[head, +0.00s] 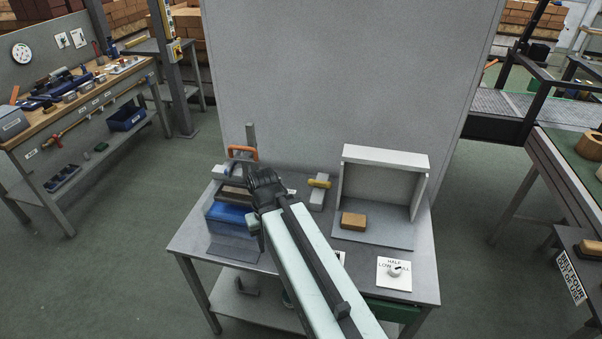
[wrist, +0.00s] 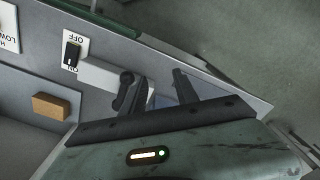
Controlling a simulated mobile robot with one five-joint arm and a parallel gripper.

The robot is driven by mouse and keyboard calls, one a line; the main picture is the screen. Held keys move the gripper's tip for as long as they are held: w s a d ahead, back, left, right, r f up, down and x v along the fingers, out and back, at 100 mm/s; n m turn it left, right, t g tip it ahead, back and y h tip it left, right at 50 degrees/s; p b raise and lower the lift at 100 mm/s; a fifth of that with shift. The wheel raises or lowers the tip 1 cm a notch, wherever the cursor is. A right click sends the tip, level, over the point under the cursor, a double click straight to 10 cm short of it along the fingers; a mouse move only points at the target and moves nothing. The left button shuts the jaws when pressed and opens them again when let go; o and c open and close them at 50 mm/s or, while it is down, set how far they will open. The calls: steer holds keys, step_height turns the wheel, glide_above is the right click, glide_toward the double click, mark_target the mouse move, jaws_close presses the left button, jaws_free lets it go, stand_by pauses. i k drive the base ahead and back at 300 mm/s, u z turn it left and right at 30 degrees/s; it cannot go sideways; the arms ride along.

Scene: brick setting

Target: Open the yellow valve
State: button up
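The yellow valve handle (head: 319,181) sits on a light grey block at the back middle of the grey table, to the right of my gripper. My gripper (head: 265,182) is over the left part of the table, in front of the blue box and the orange handle. In the wrist view my gripper's dark fingers (wrist: 155,88) stand apart with nothing seen held between them. The yellow handle cannot be made out in the wrist view.
An orange handle (head: 242,151) and a blue box (head: 231,221) are at the table's left. A white-topped open box (head: 385,158) and a tan brick (head: 353,220) are at the right. A dial plate (head: 395,274) is front right. A grey panel (head: 345,80) stands behind.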

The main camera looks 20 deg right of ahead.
mark_target(311, 182)
steer(key=u, duration=1.1)
steer(key=i, duration=0.35)
